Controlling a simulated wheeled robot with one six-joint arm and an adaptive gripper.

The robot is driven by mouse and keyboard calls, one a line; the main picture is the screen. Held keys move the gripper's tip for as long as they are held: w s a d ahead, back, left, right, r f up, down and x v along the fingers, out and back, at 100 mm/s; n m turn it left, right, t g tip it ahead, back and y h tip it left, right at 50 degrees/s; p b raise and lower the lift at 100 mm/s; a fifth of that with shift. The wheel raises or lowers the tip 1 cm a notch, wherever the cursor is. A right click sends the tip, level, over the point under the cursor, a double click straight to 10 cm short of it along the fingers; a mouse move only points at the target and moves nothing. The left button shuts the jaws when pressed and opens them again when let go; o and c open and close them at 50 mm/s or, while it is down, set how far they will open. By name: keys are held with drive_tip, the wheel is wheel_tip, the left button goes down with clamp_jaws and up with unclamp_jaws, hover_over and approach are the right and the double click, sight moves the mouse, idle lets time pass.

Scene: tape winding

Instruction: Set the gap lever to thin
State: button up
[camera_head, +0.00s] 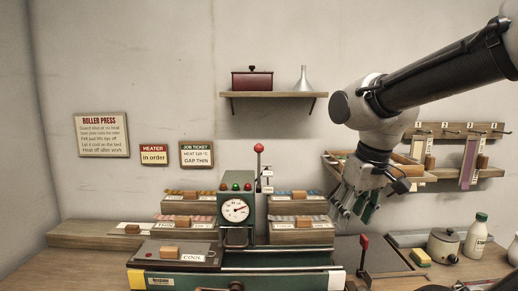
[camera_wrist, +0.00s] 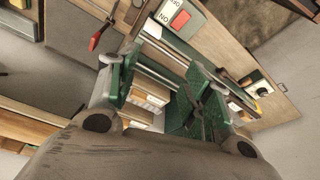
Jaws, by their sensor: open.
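The green roller press (camera_head: 236,235) stands on the bench with a dial and small lamps on its front. A lever with a red ball knob (camera_head: 258,149) stands upright behind it, beside a small post with pale labels (camera_head: 267,172) too small to read. A second lever with a red handle (camera_head: 363,243) is at the press's right; a red-handled lever also shows in the wrist view (camera_wrist: 98,38). I cannot tell from labels which is the gap lever. My gripper (camera_head: 357,207) is open and empty, pointing down, right of the press and apart from both levers.
Wooden racks (camera_head: 188,207) flank the dial. A pot (camera_head: 443,245) and white bottle (camera_head: 476,235) stand at the right. A shelf (camera_head: 273,95) hangs above. An open tray (camera_head: 390,165) is behind my gripper.

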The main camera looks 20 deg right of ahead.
sight(260, 146)
drive_tip(key=w+a+r+n+y, duration=0.15)
drive_tip(key=w+a+r, duration=0.3)
drive_tip(key=w, duration=0.45)
drive_tip(key=w+a+r+n, duration=0.25)
drive_tip(key=w+r, duration=0.35)
drive_tip(key=w, duration=0.3)
drive_tip(key=w+a+r+n, duration=0.1)
drive_tip(key=w+a+r, duration=0.45)
drive_tip(key=w, duration=0.35)
drive_tip(key=shift+t, duration=0.3)
drive_tip(key=x, duration=0.6)
drive_tip(key=shift+s+d+f, duration=0.2)
drive_tip(key=shift+f, duration=0.2)
drive_tip(key=shift+w+f, duration=0.2)
drive_tip(key=shift+f, duration=0.3)
drive_tip(key=shift+c, duration=0.4)
clamp_jaws()
